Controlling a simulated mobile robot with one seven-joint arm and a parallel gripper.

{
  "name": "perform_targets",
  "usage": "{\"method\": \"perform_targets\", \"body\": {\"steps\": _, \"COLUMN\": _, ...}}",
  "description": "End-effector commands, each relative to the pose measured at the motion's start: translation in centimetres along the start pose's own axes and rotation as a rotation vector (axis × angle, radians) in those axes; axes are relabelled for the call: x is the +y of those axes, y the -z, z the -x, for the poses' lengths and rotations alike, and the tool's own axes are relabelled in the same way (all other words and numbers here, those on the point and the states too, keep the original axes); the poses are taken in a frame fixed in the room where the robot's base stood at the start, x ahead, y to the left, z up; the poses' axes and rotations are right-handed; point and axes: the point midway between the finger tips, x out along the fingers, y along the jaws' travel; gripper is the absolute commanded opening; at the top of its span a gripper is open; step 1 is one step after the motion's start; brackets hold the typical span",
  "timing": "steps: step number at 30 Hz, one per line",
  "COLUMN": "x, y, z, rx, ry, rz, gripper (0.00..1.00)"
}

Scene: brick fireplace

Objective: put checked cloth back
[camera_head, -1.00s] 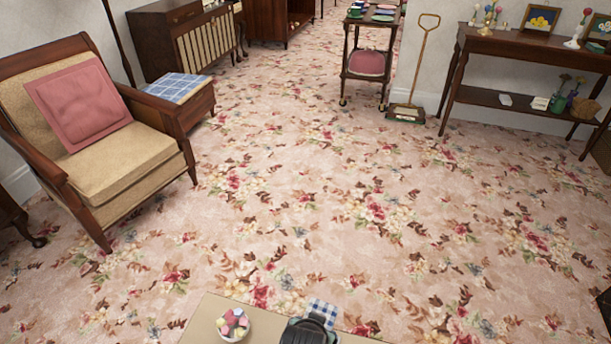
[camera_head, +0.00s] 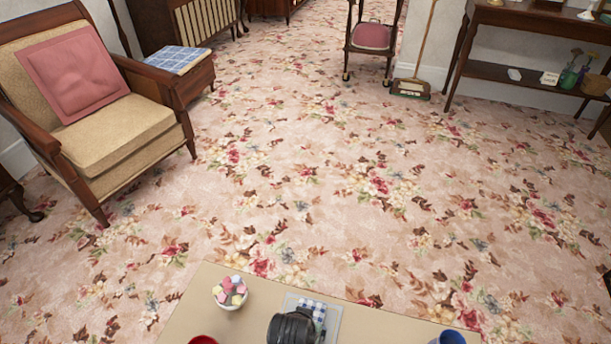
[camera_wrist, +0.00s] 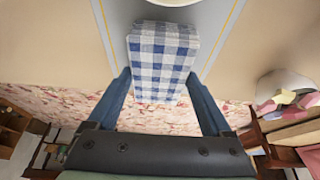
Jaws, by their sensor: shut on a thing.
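A blue-and-white checked cloth (camera_head: 318,311) shows just beyond my gripper (camera_head: 299,322) in the head view, over or on a grey mat (camera_head: 334,318). In the wrist view the folded cloth (camera_wrist: 160,50) lies between the two blue fingers of my gripper (camera_wrist: 158,76), which is shut on it. The grey mat with yellow lines (camera_wrist: 118,22) shows behind the cloth there. I cannot tell whether the cloth touches the mat. The wrist body hides part of the cloth in the head view.
The beige tabletop (camera_head: 180,318) bears a white bowl of colourful pieces (camera_head: 230,292) to the left, a red item (camera_head: 203,340) at the front and a blue cup (camera_head: 450,338) to the right. An armchair (camera_head: 115,135) stands far left. Open floral carpet lies beyond.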

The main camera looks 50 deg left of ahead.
Motion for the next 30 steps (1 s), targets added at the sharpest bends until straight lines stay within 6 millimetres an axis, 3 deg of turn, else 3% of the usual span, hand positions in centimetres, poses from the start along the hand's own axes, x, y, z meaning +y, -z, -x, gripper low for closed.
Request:
{"method": "perform_targets", "body": {"steps": 6, "x": 0.0, "y": -0.2, "z": -0.4, "rx": 0.001, "ry": 0.000, "rz": 0.000, "gripper": 0.40}}
{"method": "perform_targets", "body": {"steps": 7, "x": 0.0, "y": -0.2, "z": -0.5, "rx": 0.001, "ry": 0.000, "rz": 0.000, "gripper": 0.88}}
{"method": "perform_targets", "body": {"steps": 9, "x": 0.0, "y": -0.2, "z": -0.4, "rx": 0.000, "ry": 0.000, "rz": 0.000, "gripper": 1.00}}
{"method": "perform_targets", "body": {"steps": 20, "x": 0.0, "y": -0.1, "z": 0.6, "rx": 0.002, "ry": 0.000, "rz": -0.001, "gripper": 1.00}}
{"method": "perform_targets", "body": {"steps": 30, "x": 0.0, "y": 0.0, "z": 7.5, "rx": 0.003, "ry": 0.000, "rz": -0.001, "gripper": 1.00}}
